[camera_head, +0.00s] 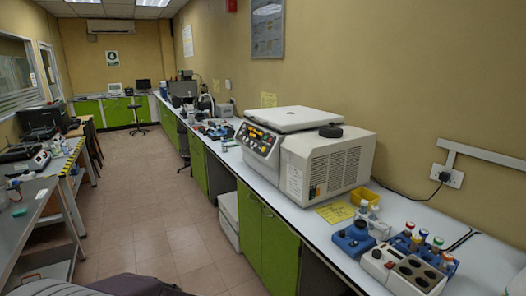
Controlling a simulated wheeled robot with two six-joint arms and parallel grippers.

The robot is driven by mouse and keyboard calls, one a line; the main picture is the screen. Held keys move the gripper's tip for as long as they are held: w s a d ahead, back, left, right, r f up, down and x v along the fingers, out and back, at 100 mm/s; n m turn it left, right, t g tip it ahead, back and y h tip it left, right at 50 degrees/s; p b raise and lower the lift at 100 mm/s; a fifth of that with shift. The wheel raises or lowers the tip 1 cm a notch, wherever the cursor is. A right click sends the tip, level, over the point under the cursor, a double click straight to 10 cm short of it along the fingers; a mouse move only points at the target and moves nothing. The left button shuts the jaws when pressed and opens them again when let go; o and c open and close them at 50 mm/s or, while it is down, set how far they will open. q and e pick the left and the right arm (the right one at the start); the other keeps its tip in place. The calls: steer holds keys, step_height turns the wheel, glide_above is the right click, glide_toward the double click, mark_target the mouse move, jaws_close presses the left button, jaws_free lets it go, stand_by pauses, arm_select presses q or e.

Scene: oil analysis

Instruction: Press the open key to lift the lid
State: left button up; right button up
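The white benchtop machine, which looks like a centrifuge (318,165), stands on the long bench right of the picture's middle. Its flat white lid (284,119) lies level on top and looks shut. The dark control panel (257,139), with lit orange displays and several small keys, is on the machine's left-facing front. The keys are too small for me to tell which is the open key. Neither of my grippers shows, and nothing is seen touching the panel.
Right of the machine stand a yellow bin (364,195), a blue device (353,240), a white block with dark round wells (403,270) and several colour-capped bottles. Green cabinets (266,236) line the bench. The tiled floor (165,225) to the left is open.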

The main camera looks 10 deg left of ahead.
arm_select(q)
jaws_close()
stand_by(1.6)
